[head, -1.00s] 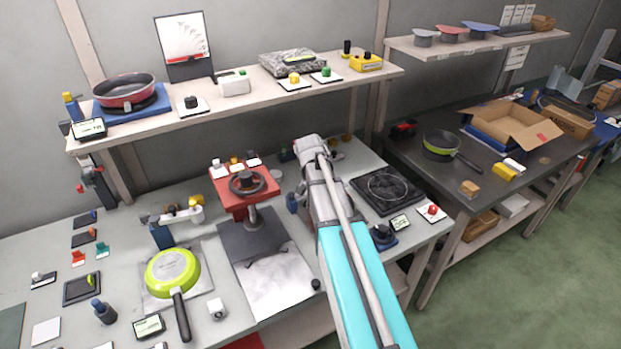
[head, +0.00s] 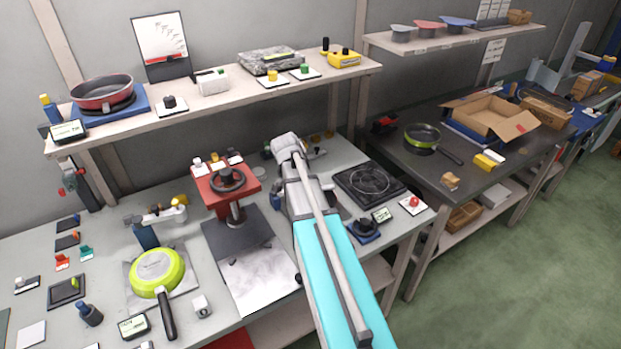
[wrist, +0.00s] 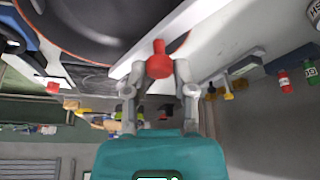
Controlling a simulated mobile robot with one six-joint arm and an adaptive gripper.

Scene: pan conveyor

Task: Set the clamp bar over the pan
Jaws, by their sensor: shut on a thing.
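In the wrist view my gripper (wrist: 157,82) is shut on a red knob (wrist: 159,60), which seems to belong to a pale bar (wrist: 185,30), likely the clamp bar. The bar runs diagonally beside a dark pan (wrist: 105,18) with an orange-red rim, at the top of the view. I cannot tell whether the bar touches the pan. In the head view my gripper and the bar cannot be made out; my arm extends toward the back of the bench. A red pan (head: 103,94) stands on a blue stand on the shelf, and a green pan (head: 156,272) lies on the bench.
A red press with a black wheel (head: 226,180) stands left of my arm. A dark burner plate (head: 368,183) lies to its right. The shelf (head: 215,104) overhangs the back of the bench. A dark table with an open carton (head: 490,120) stands further right.

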